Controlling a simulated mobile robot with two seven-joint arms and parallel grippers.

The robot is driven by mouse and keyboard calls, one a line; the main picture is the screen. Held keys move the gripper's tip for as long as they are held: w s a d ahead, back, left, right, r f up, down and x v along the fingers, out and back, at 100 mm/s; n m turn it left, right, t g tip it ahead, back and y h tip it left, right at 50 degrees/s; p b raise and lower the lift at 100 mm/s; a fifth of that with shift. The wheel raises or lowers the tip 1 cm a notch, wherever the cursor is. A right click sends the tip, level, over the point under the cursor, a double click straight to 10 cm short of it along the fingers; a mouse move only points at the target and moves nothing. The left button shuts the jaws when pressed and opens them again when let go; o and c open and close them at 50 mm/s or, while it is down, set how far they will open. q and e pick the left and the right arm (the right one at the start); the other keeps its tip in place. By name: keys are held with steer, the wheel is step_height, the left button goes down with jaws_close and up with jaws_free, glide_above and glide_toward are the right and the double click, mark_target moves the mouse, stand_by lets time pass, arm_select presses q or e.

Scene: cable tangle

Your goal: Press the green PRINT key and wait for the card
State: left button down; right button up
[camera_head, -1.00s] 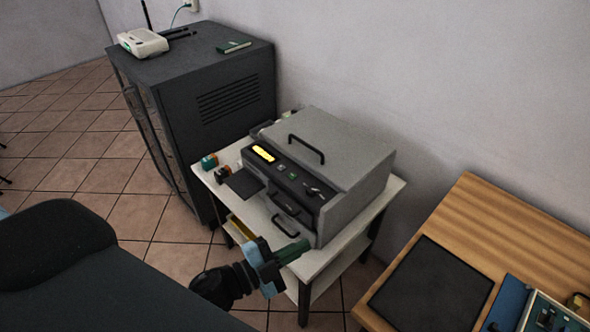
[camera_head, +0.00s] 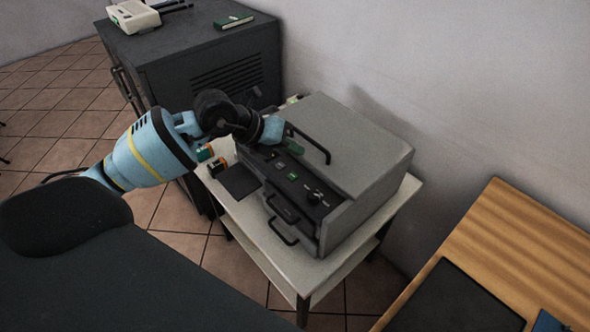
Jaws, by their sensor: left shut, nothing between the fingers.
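The card printer (camera_head: 362,140) is a grey box with a black front control panel, standing on a white side table. A small green key (camera_head: 292,177) shows on the panel, between a small dark key and a round black knob. My left gripper (camera_head: 292,146) is shut and empty. Its fingertips are over the back left end of the panel, left of the lid handle, and hide the yellow display. I cannot tell whether they touch the panel. No card is visible on the dark flat tray (camera_head: 238,181) at the printer's left. My right gripper is out of view.
A dark cabinet (camera_head: 215,60) with a white router (camera_head: 133,16) stands behind left. A wooden table (camera_head: 510,235) with a black mat is at right. Drawer handles stick out of the printer's front.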

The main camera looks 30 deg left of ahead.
mark_target(293, 176)
arm_select(q)
steer(key=shift+w+a+r+y, duration=0.2)
steer(key=shift+w+a+y, duration=0.1)
steer(key=shift+a, duration=0.2)
steer(key=shift+w+a+r+y, duration=0.2)
steer(key=shift+w+a, duration=0.1)
steer(key=shift+a, duration=0.2)
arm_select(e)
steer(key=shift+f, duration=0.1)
arm_select(q)
steer(key=shift+f, duration=0.15)
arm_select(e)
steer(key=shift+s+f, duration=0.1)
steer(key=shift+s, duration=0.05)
